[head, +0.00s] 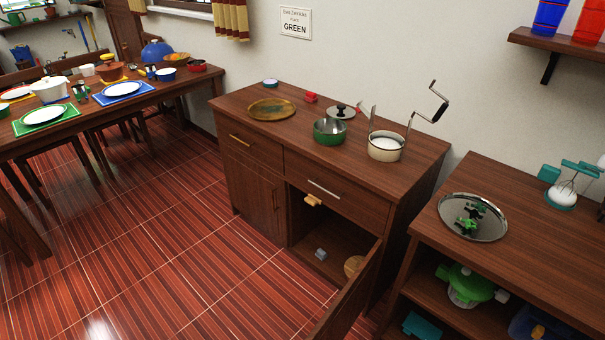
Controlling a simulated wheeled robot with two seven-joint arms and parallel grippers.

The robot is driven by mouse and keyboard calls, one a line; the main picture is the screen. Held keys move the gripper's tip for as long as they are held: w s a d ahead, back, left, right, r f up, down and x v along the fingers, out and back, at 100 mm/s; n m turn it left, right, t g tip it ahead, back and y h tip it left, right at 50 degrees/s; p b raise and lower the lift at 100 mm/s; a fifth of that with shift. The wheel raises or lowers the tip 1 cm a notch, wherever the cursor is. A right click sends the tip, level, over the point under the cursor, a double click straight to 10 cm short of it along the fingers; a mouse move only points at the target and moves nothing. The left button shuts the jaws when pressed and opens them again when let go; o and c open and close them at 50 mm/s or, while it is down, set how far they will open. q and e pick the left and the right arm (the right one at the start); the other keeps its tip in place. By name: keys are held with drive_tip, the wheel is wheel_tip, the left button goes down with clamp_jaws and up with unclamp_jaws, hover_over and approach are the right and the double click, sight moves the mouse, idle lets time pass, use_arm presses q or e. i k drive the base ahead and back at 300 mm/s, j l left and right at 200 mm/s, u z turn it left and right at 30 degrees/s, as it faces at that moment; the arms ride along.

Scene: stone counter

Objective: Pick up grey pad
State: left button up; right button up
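A small grey block-like thing (321,254), which looks like the grey pad, lies on the floor of the open lower compartment in the middle cabinet (265,165). It is small in the head view, so its details are hard to tell. The cabinet door (350,296) stands open toward the front right. Neither of my grippers shows in the head view.
A round wooden piece (354,266) is beside the grey thing, partly behind the door. The cabinet top holds a green pot (329,132) and a cream pot (386,148). The tiled floor at front left is clear.

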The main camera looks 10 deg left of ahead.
sight(323, 255)
drive_tip(key=i+j+z, duration=0.15)
drive_tip(key=j, duration=0.2)
drive_tip(key=i+j+z, duration=0.15)
drive_tip(key=j, duration=0.25)
drive_tip(key=j+z, duration=0.15)
drive_tip(key=j, duration=0.2)
drive_tip(key=i+j+z, duration=0.15)
drive_tip(key=j, duration=0.25)
drive_tip(key=i+j+z, duration=0.15)
drive_tip(key=j+z, duration=0.2)
drive_tip(key=j, duration=0.2)
drive_tip(key=i+j+z, duration=0.1)
drive_tip(key=j+z, duration=0.3)
drive_tip(key=j, duration=0.15)
drive_tip(key=j+z, duration=0.35)
drive_tip(key=j, duration=0.25)
